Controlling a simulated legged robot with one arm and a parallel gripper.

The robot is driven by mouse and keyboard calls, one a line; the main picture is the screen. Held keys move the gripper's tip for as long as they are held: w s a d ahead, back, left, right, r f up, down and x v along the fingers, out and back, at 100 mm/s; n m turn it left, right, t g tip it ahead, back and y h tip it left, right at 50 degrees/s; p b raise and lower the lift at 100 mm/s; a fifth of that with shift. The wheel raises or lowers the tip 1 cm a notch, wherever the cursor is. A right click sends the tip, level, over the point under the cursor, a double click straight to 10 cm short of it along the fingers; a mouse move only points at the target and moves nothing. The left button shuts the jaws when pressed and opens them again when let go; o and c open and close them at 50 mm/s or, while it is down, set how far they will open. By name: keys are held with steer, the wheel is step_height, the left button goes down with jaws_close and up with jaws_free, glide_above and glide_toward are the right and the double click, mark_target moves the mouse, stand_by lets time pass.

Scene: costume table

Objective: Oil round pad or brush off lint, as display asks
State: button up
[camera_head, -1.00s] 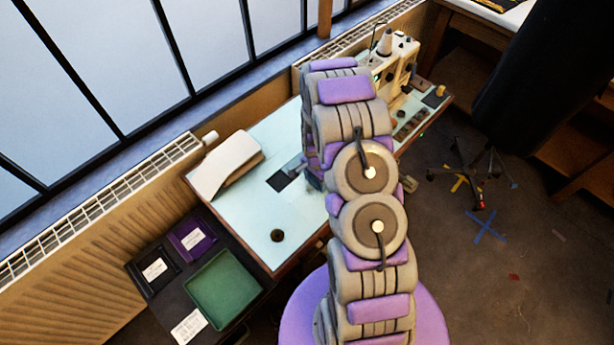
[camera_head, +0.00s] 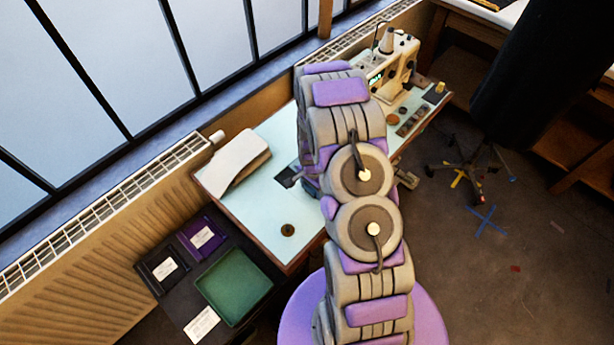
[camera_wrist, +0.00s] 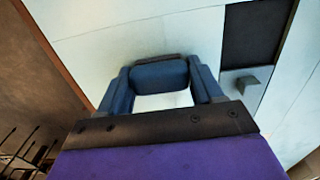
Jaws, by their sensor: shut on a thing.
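My gripper (camera_wrist: 160,85) shows in the wrist view with two blue fingers over the pale tabletop. Between them is a blue piece with a dark edge (camera_wrist: 160,73); I cannot tell whether it is the brush. In the head view my arm hides most of the gripper. A dark round disc (camera_head: 288,230), which may be the round pad, lies on the pale table (camera_head: 262,205) near its front left corner. A cream sewing machine (camera_head: 395,62) stands at the back right. A small green-lit display (camera_head: 376,80) on it is too small to read.
A white folded piece (camera_head: 236,163) lies at the table's left. A lower dark surface holds a green tray (camera_head: 234,286), a purple box (camera_head: 202,237) and a black box (camera_head: 164,268). A wheeled stand (camera_head: 478,175) is to the right, with open floor before it.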

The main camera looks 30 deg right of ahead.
step_height(320, 180, up, 3)
steer(key=shift+w+f, duration=0.1)
steer(key=shift+w, duration=0.05)
steer(key=shift+a+r+p, duration=0.15)
steer(key=shift+r+p, duration=0.25)
steer(key=shift+r, duration=0.55)
steer(key=shift+a+r+p, duration=0.1)
steer(key=shift+r+p, duration=0.3)
steer(key=shift+r, duration=1.3)
